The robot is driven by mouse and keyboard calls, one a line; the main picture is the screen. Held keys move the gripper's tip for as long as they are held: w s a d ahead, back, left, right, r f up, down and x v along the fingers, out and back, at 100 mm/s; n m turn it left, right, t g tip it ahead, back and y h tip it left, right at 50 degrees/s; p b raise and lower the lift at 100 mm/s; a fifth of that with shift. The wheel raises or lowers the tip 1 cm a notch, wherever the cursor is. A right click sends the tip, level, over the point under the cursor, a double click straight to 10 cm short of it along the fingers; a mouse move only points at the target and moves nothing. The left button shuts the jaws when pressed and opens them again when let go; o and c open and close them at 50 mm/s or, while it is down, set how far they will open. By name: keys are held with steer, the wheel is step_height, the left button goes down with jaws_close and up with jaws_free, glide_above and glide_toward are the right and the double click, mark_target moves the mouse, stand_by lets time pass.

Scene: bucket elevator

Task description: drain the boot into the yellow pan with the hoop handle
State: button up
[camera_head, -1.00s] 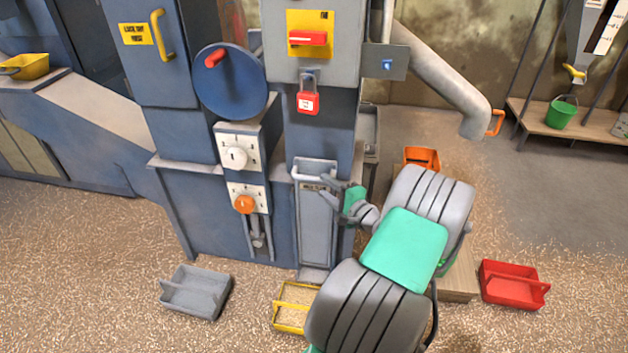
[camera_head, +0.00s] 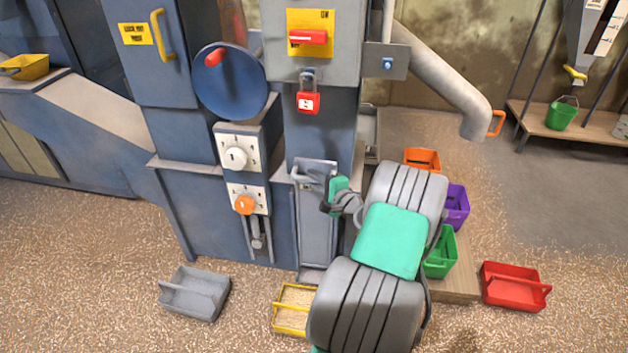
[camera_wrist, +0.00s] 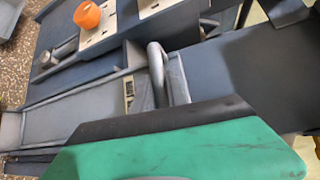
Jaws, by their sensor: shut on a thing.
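The grey slide gate (camera_head: 316,235) stands upright on the front of the blue boot, with a bar handle at its top. My gripper (camera_head: 324,186) is at this handle (camera_head: 308,178) and shut on it. In the wrist view the handle (camera_wrist: 157,75) shows as a grey loop just beyond the green and black gripper body, which hides the fingertips. The yellow pan (camera_head: 277,318) sits on the floor below the gate, slightly left of its foot. Its inside has the same tan, grainy look as the floor, so I cannot tell its contents. My arm covers its right side.
A grey pan (camera_head: 195,293) lies on the floor at left and a red one (camera_head: 513,287) at right. Green (camera_head: 441,252), purple (camera_head: 456,206) and orange (camera_head: 422,160) bins stand behind my arm. An orange knob (camera_head: 244,205) and a red padlock (camera_head: 308,102) are close to the gate.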

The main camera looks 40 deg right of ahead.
mark_target(315, 200)
jaws_close()
stand_by(0.8)
step_height(315, 200, down, 8)
steer(key=b, duration=0.5)
steer(key=shift+s+f, duration=0.1)
steer(key=shift+f, duration=0.05)
steer(key=shift+o, duration=1.8)
jaws_free()
steer(key=shift+f, duration=0.1)
steer(key=o, duration=0.3)
steer(key=shift+r, duration=0.2)
